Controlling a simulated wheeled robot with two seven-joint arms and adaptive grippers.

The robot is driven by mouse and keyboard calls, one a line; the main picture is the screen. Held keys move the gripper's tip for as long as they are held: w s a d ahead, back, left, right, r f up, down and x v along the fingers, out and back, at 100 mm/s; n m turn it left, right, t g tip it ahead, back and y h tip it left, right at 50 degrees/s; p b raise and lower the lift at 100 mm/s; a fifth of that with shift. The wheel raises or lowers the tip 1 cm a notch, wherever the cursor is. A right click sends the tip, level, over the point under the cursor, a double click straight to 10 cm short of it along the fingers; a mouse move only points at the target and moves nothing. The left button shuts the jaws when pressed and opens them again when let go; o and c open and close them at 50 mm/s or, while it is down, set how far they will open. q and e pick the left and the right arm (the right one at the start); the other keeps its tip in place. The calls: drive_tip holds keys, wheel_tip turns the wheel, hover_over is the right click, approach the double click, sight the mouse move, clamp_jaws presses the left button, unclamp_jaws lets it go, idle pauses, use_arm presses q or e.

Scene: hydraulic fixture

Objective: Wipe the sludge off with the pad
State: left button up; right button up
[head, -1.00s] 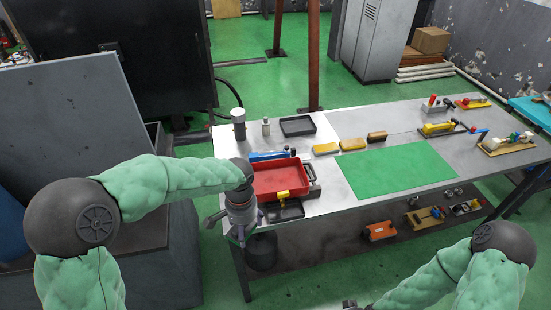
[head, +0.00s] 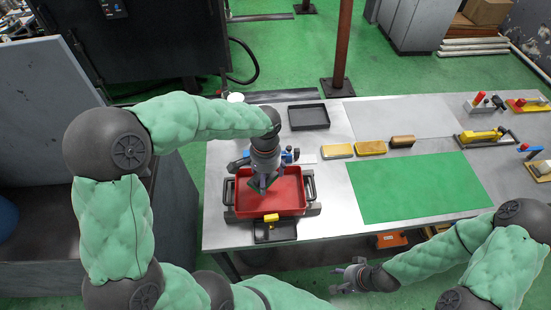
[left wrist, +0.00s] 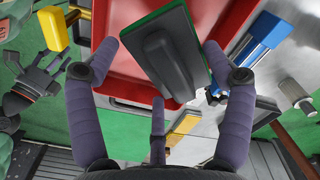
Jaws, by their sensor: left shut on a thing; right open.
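My left gripper (head: 264,190) is over the red tray (head: 300,176) at the left end of the table, pointing down. In the left wrist view, the pad (left wrist: 166,50), dark with a raised handle and a green edge, lies between the fingers of this gripper (left wrist: 165,70). The gripper is shut on the pad, though the contact is hard to make out. I cannot tell whether the pad touches the tray floor. I cannot make out any sludge. My right gripper (head: 348,278) is open and empty, in front of the table's near edge.
An empty black tray (head: 308,116), yellow blocks (head: 338,151) and a brush (head: 402,141) stand behind the clear green mat (head: 410,188).

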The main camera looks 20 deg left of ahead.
use_arm(q)
drive_tip(key=shift+f+b, duration=0.65)
drive_tip(key=shift+f, duration=0.1)
drive_tip(key=b, duration=0.3)
hover_over(267, 196)
drive_tip(key=shift+w+a+f, duration=0.1)
drive_tip(key=shift+w+f, duration=0.05)
drive_tip(key=shift+f, duration=1)
drive_tip(key=shift+w+f, duration=0.1)
drive_tip(key=shift+f, duration=1)
drive_tip(key=shift+f+b, duration=0.85)
drive_tip(key=shift+f, duration=0.15)
drive_tip(key=shift+w+d+r, duration=0.1)
drive_tip(key=shift+w+d, duration=0.35)
drive_tip(key=shift+d, duration=0.35)
drive_tip(key=shift+w+d+r, duration=0.1)
drive_tip(key=shift+w+d, duration=0.3)
drive_tip(key=shift+d, duration=0.35)
drive_tip(key=shift+f, duration=0.2)
drive_tip(key=shift+s+a+f, duration=0.15)
drive_tip(key=shift+s+a, duration=0.4)
drive_tip(key=shift+a, duration=0.2)
drive_tip(key=shift+s+a+f, duration=0.15)
drive_tip(key=shift+s+a, duration=0.35)
drive_tip(key=shift+a, duration=0.25)
